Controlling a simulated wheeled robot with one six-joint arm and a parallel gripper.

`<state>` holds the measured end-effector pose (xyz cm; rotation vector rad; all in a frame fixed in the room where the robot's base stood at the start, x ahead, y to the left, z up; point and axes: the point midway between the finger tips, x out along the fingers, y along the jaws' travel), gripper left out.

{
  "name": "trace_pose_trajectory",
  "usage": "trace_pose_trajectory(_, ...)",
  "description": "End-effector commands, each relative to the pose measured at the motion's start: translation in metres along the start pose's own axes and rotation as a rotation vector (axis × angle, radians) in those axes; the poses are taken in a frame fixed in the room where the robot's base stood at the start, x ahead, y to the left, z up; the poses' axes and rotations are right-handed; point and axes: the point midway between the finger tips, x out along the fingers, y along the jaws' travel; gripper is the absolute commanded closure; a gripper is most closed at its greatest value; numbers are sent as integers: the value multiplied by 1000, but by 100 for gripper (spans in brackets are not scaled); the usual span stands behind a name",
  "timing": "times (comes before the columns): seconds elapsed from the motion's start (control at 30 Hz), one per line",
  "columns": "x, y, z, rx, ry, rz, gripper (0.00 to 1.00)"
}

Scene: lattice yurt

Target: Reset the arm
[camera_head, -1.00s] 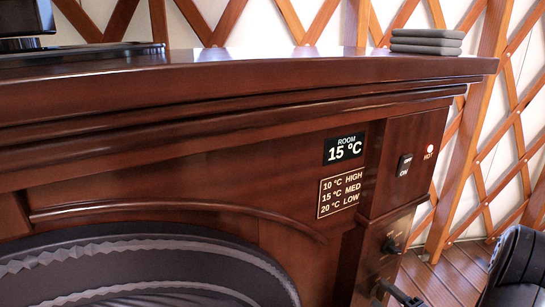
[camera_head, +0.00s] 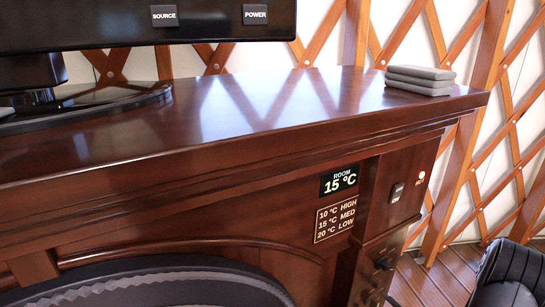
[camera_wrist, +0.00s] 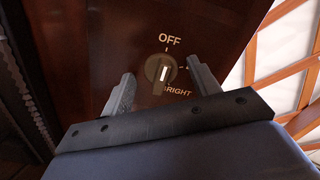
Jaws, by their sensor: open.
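My gripper (camera_wrist: 161,70) is open in the wrist view, with its two grey fingers apart and nothing visibly held between them. Past the fingers is a round knob (camera_wrist: 158,66) on a dark wooden panel, labelled OFF above and BRIGHT at lower right. The knob shows between the fingertips; I cannot tell whether they touch it. In the head view a small dark knob (camera_head: 384,264) shows low on the fireplace's right side. The gripper's fingers cannot be made out in the head view.
The wooden mantel (camera_head: 270,120) bears folded grey cloths (camera_head: 420,80) and a black screen (camera_head: 120,25). Its front has a temperature display (camera_head: 339,181), a label plate (camera_head: 335,219), a rocker switch (camera_head: 397,192) and a HOT light (camera_head: 421,175). A lattice wall (camera_head: 500,120) stands behind.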

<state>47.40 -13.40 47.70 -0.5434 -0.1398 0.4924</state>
Motion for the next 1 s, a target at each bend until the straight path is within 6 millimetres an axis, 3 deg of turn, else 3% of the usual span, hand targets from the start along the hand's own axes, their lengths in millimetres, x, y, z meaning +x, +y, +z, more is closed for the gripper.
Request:
trace_pose_trajectory(0.23,0,-3,3,223,0,-1,42)
trace_pose_trajectory(0.5,-29,-1,0,210,1,-2,42)
trace_pose_trajectory(1.0,-34,0,0,208,0,2,42)
